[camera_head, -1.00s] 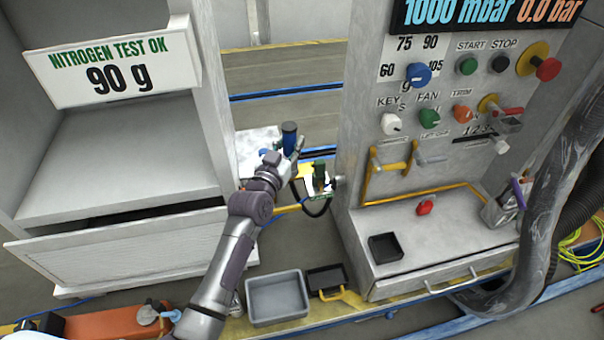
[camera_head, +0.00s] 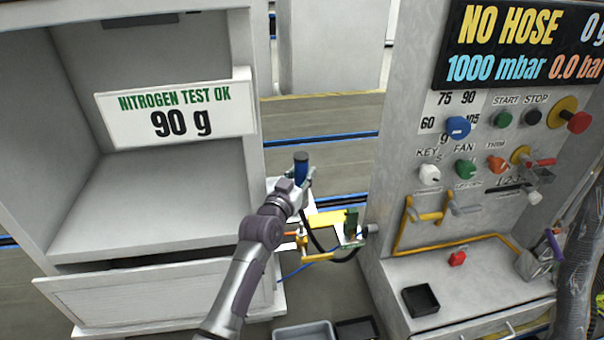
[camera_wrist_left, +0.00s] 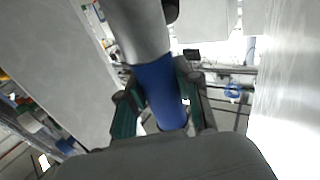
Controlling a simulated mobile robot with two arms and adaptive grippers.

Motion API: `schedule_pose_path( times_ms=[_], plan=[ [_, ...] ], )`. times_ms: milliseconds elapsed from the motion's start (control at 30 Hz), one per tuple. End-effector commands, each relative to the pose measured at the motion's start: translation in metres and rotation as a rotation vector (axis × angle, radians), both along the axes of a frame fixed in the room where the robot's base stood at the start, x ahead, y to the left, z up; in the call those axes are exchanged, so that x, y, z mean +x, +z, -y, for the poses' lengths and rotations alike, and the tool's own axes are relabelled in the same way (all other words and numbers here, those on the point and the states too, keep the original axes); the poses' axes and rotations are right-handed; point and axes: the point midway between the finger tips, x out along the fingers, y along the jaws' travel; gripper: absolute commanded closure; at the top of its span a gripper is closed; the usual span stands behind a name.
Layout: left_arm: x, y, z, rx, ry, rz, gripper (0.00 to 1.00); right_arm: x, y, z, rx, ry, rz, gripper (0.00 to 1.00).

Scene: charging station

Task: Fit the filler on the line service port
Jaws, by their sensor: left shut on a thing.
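My left gripper (camera_head: 303,180) is shut on the filler (camera_head: 301,166), a blue cylinder with a dark top, held upright in the gap between the white cabinet and the control panel. In the left wrist view the filler (camera_wrist_left: 162,90) shows a blue band and a grey body between the green-lined fingers (camera_wrist_left: 160,110). A green block (camera_head: 351,224) with a yellow body and a black hose stands to the right of and below the gripper, apart from the filler. I cannot tell whether it is the line service port. My right gripper is not in view.
The white cabinet (camera_head: 150,210) with a "90 g" sign stands left. The control panel (camera_head: 400,200) stands right, its screen (camera_head: 520,45) reading "NO HOSE". Grey and black bins (camera_head: 304,331) lie at the bottom.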

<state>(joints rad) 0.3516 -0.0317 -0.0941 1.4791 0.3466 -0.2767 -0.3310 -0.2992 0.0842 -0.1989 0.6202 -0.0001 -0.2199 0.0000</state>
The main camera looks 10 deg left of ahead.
Motion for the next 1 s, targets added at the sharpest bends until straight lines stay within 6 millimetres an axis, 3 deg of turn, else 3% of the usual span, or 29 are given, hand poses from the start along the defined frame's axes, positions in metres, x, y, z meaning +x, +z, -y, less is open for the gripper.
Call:
schedule_pose_path(
  times_ms=[600, 1000],
  plan=[
    [0.0, -0.051, 0.0, -0.001, 0.0, 0.003, 1.0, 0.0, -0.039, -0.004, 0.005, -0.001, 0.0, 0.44],
    [0.0, -0.056, 0.0, 0.0, 0.0, 0.003, 1.0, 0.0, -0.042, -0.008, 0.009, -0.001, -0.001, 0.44]
  ],
)
